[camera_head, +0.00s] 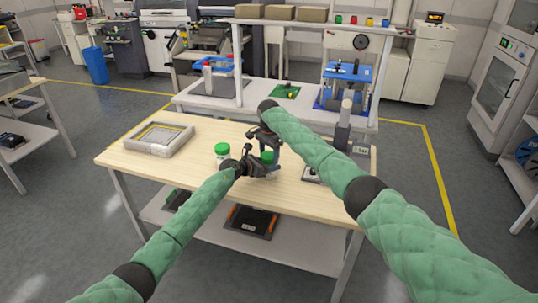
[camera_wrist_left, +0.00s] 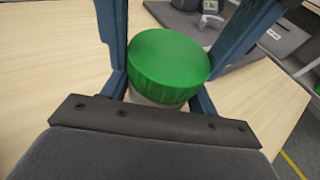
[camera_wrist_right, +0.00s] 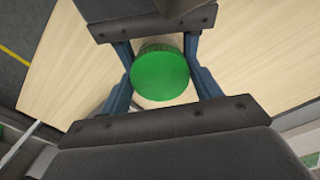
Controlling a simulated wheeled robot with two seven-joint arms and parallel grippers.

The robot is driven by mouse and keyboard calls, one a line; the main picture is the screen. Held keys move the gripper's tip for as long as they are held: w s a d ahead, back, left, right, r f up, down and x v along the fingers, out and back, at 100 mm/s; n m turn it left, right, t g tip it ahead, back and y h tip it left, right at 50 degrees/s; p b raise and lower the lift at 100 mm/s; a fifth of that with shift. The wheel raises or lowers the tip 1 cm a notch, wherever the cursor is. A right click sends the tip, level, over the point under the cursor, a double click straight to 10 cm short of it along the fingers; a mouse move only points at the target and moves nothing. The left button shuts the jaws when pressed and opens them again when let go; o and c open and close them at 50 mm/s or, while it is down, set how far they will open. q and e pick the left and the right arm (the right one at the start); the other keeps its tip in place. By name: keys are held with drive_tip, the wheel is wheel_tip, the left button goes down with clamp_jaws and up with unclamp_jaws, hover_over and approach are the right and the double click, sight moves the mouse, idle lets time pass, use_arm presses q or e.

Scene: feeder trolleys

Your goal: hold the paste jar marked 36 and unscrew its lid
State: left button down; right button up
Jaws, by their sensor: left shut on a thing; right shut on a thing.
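A jar with a green lid (camera_head: 267,157) is between my two grippers above the wooden table (camera_head: 190,172). In the left wrist view, the lid (camera_wrist_left: 168,60) covers a pale jar body (camera_wrist_left: 158,98). My left gripper (camera_head: 262,168) is shut on the jar from the left. My right gripper (camera_head: 269,152) is shut on the lid; in the right wrist view, the lid (camera_wrist_right: 160,75) lies between its fingers. The lid sits on the jar. No number on it is readable, and most of the jar body is hidden.
Another green-lidded jar (camera_head: 222,150) stands just left of my left gripper. A grey tray (camera_head: 136,146) lies at the table's left, and equipment stands at its right end. A white bench (camera_head: 205,101) with blue fixtures is behind. The table's front left is clear.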

drive_tip(key=o, duration=1.1)
drive_tip(key=shift+r, duration=0.1)
drive_tip(key=shift+w+r, duration=0.1)
drive_tip(key=shift+r, duration=2.25)
drive_tip(key=shift+c, duration=0.5)
drive_tip(key=shift+t+h, duration=0.3)
drive_tip(key=shift+h, duration=0.1)
drive_tip(key=r, duration=0.1)
drive_tip(key=w+d+r, duration=0.1)
drive_tip(key=d+r, duration=0.1)
drive_tip(key=r, duration=0.1)
drive_tip(key=shift+w+d+r, duration=0.1)
drive_tip(key=shift+w+d, duration=0.05)
drive_tip(key=shift+w, duration=0.25)
drive_tip(key=shift+s+r, duration=0.1)
drive_tip(key=shift+s, duration=0.05)
drive_tip(key=shift+s+a+f+m+y, duration=0.15)
drive_tip(key=shift+s+a+f+m, duration=0.25)
drive_tip(key=shift+a+m, duration=0.1)
drive_tip(key=shift+s+a+f+m+y, duration=0.15)
drive_tip(key=shift+s+a+f+m, duration=0.1)
drive_tip(key=shift+s+a+m, duration=0.2)
drive_tip(key=shift+a+m, duration=0.2)
drive_tip(key=shift+m, duration=0.45)
drive_tip(key=shift+f, duration=4)
